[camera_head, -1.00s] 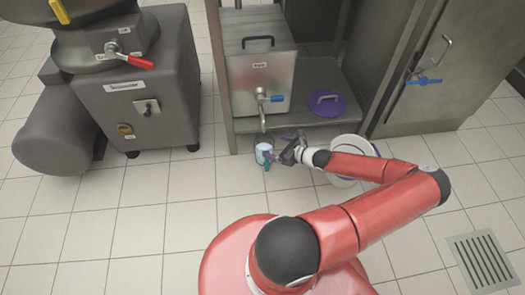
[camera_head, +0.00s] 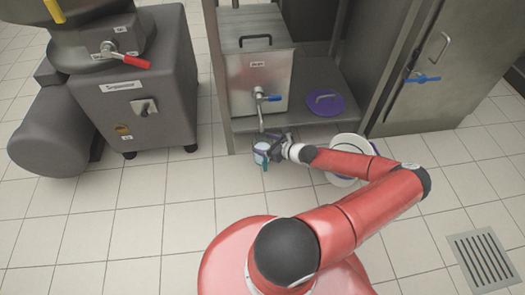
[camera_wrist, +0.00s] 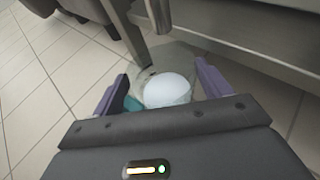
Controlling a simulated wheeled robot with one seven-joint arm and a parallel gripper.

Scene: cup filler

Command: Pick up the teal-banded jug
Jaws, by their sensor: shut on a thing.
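The teal-banded jug (camera_head: 261,155) is small, with a pale blue-white body and a teal part on its near side. It is below the steel tank's tap, by the front of the shelf. My gripper (camera_head: 268,147) is at the jug from the right and is shut on it. In the wrist view the jug (camera_wrist: 168,88) is between the two purple-grey fingers (camera_wrist: 160,88), with pale white contents showing and teal at its left. Whether its base is clear of the floor I cannot tell.
A steel tank (camera_head: 258,75) with a blue-handled tap (camera_head: 268,98) stands on a low shelf beside a purple lid (camera_head: 324,103). A white bucket (camera_head: 345,172) stands behind my forearm. A grey machine (camera_head: 140,90) is at left.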

